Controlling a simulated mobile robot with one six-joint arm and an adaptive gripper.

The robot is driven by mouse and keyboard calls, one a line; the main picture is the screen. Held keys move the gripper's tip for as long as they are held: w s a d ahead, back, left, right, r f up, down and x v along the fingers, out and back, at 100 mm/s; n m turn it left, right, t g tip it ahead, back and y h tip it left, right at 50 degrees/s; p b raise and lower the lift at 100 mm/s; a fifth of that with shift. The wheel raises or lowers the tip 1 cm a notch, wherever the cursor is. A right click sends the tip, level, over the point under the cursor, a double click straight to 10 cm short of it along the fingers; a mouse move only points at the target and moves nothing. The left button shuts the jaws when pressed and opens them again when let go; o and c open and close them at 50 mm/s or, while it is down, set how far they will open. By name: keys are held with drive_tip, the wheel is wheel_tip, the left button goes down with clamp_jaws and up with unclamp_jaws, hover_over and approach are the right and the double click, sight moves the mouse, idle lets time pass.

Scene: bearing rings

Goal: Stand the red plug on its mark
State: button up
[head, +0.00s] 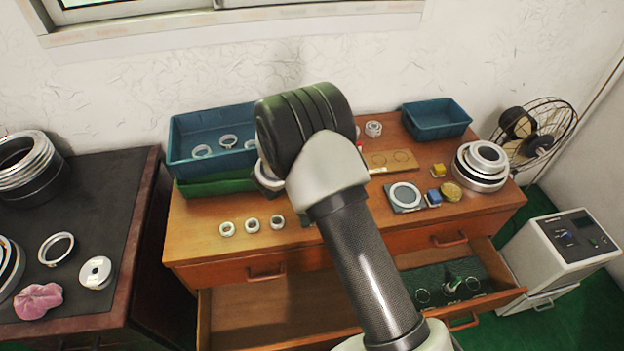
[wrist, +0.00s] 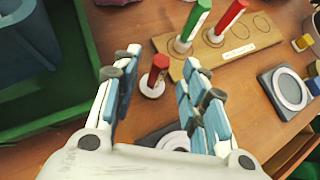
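A short red plug (wrist: 157,75) with a white foot stands upright on the wooden top in the wrist view, off the board. My gripper (wrist: 161,62) is open, with its fingers to the left and right of this plug in the picture; I cannot tell whether they touch it. A taller red plug (wrist: 229,16) and a green plug (wrist: 193,24) stand on a tan board (wrist: 228,52) with outlined circles and a white label. The board also shows in the head view (head: 380,162). My arm hides the gripper and most of the plugs there.
A blue bin (head: 183,150) with rings stands at the back left, another blue bin (head: 437,118) at the back right. A dark square plate with a ring (head: 404,196) and stacked metal rings (head: 481,166) lie right of the arm. Several small rings (head: 252,225) lie in front. A drawer (head: 262,310) is open.

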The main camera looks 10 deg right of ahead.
drive_tip(key=b+x, duration=0.1)
drive_tip(key=x, duration=0.3)
drive_tip(key=shift+w+d+f, duration=0.1)
drive_tip(key=shift+w+f, duration=0.05)
drive_tip(key=shift+w, duration=0.05)
drive_tip(key=shift+c, duration=0.2)
clamp_jaws()
idle(0.5)
